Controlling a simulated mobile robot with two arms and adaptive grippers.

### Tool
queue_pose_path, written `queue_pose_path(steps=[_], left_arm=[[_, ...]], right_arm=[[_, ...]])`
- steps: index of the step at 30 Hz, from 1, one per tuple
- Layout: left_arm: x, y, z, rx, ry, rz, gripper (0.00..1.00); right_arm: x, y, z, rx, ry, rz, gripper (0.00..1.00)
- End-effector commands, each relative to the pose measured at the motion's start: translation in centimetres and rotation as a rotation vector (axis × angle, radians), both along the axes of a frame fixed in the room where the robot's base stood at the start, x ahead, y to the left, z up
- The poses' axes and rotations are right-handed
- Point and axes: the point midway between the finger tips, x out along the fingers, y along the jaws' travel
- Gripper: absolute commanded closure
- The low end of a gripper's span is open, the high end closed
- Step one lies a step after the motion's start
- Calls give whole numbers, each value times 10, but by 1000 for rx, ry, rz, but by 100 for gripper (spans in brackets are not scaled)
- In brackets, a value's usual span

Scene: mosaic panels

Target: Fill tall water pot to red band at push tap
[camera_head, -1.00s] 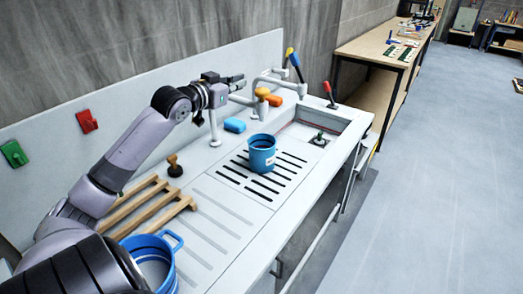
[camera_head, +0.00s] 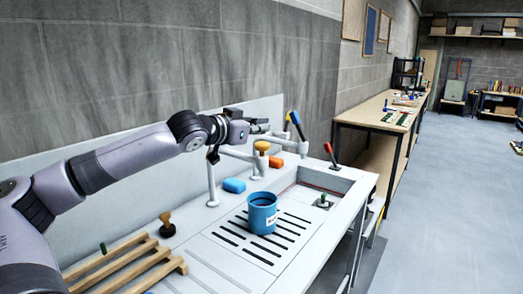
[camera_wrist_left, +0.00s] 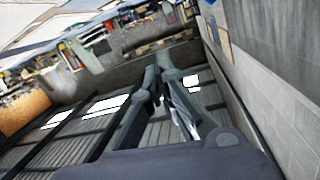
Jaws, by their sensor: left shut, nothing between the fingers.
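A blue pot (camera_head: 262,218) with a small pale label stands upright on the slotted drain grille; its water level and any red band cannot be made out. A white tap with a yellow-orange knob (camera_head: 262,147) stands behind the pot, its spout reaching along the counter. My left gripper (camera_head: 262,126) is shut and empty, above and behind the pot near the knob's height in the picture. Its fingers (camera_wrist_left: 163,65) meet in the left wrist view, with nothing between them. My right gripper is not in view.
A wooden rack (camera_head: 130,262) and a wooden-handled stamp (camera_head: 167,225) are at the left.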

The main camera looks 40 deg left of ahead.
Motion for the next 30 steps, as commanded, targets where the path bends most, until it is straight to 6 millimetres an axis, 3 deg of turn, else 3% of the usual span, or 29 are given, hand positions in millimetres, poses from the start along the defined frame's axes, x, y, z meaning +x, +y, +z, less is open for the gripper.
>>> queue_pose_path(steps=[1, 9, 16, 30], left_arm=[[-4, 7, -5, 10, 3, 18, 100], [-27, 39, 0, -5, 11, 105, 100], [-34, 48, 4, -13, 12, 130, 100], [-27, 48, 2, -12, 14, 127, 100]], right_arm=[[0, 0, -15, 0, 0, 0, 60], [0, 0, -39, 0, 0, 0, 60], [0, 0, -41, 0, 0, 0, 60], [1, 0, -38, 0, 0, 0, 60]])
